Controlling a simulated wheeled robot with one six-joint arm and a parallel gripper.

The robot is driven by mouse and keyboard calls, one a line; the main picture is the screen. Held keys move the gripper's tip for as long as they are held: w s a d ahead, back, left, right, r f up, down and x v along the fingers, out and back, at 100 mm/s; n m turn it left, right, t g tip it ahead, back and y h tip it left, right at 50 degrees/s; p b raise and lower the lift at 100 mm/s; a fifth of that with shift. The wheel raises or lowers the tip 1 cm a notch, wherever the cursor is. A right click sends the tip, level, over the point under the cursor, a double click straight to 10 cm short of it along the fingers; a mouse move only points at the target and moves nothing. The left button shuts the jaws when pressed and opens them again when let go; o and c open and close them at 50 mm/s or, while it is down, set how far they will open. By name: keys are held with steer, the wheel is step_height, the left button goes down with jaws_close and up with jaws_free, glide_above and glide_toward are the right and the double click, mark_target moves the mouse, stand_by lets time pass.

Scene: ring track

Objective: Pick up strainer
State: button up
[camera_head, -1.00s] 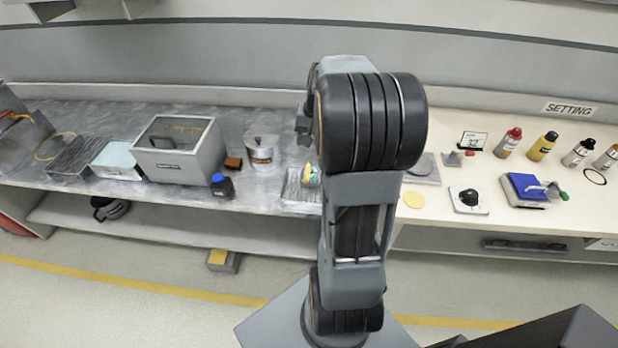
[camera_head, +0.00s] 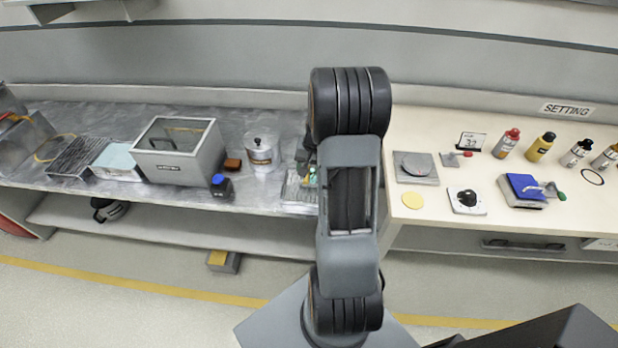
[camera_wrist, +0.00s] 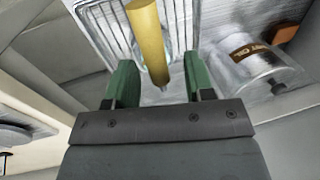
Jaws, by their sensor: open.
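A thick yellow handle (camera_wrist: 148,40) stands up from a wire rack in the wrist view. I take it for the strainer's handle. A shiny rounded part shows dimly behind it; most of the strainer is hidden. My gripper (camera_wrist: 161,76) is open, its two green fingers on either side of the handle's lower end, with visible gaps on both sides. In the head view my arm hides most of this spot; only a small green bit of my gripper (camera_head: 313,177) shows above the rack (camera_head: 298,193).
A grey open box (camera_head: 178,165) and a dark blue-capped bottle (camera_head: 222,187) stand further left. A pale counter (camera_head: 440,222) with a scale (camera_head: 416,168) lies to the right.

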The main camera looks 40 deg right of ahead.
steer(key=shift+w+a+f, duration=0.1)
steer(key=shift+f, duration=0.5)
steer(key=shift+w+a+f, duration=0.1)
steer(key=shift+f, duration=0.5)
jaws_close()
steer(key=shift+r, duration=0.1)
